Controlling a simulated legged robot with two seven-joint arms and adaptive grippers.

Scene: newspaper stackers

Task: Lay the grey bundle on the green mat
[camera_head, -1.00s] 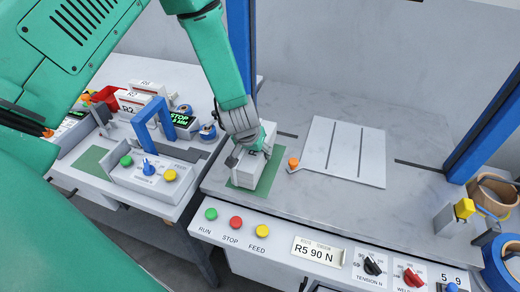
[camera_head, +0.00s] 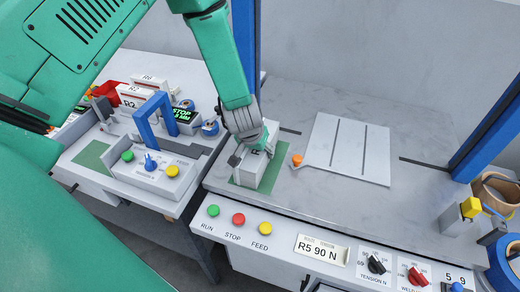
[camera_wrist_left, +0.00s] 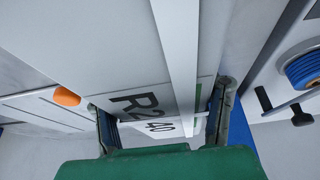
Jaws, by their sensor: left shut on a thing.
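The grey bundle (camera_head: 249,170) is a pale block with dark lettering. It is at the green mat (camera_head: 271,178) on the front left of the right-hand bench, and green shows around its sides. I cannot tell whether it touches the mat or hangs just above it. My left gripper (camera_head: 253,150) is shut on the bundle from above. In the left wrist view the bundle (camera_wrist_left: 125,70) fills the space between the fingers, with a pale strap across it and "R2" and "40" printed on it. My right gripper is not in view.
An orange knob (camera_head: 296,160) and a pale grooved plate (camera_head: 347,148) lie right of the mat. Blue posts (camera_head: 241,45) flank the bench. Another green mat (camera_head: 91,155) and a blue arch (camera_head: 153,118) are on the left bench. Buttons (camera_head: 238,219) line the front panel.

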